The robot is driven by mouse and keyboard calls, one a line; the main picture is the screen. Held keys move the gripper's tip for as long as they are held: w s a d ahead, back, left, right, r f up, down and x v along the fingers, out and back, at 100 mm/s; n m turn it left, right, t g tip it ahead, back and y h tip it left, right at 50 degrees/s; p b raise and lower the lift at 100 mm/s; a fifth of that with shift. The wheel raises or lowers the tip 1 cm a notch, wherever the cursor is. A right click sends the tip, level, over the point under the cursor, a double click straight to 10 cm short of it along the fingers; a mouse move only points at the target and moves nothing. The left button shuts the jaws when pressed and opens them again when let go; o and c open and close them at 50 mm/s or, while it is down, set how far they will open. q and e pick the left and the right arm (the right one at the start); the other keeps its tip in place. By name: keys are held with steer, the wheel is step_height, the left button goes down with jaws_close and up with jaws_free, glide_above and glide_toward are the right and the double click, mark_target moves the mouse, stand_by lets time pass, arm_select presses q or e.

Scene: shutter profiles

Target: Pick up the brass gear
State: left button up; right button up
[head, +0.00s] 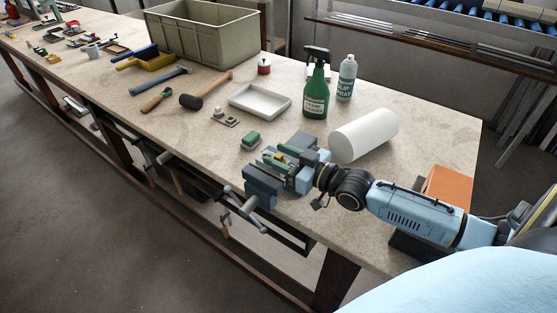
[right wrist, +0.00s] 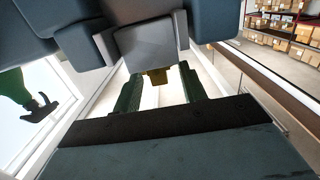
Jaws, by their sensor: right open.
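A small brass-yellow piece, which I take for the brass gear (head: 281,157), shows at the blue-grey vise (head: 262,182) on the bench's front edge. It is too small to make out teeth. In the right wrist view the gear (right wrist: 157,78) appears between the two green fingers of my right gripper (right wrist: 158,72), close under a blue-grey block. My right gripper (head: 284,155) is open at the vise, with its fingers on either side of the gear. Contact cannot be told. Much of the gear is hidden. My left gripper is not in view.
A green block (head: 251,140) lies just left of the vise. A white roll (head: 364,135), a green spray bottle (head: 316,88) and a white tray (head: 260,101) stand behind. A mallet (head: 204,92) lies farther left. An orange box (head: 445,188) is beside my right arm.

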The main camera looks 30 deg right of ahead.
steer(key=shift+w+a, duration=0.15)
steer(key=shift+w, duration=0.2)
jaws_close()
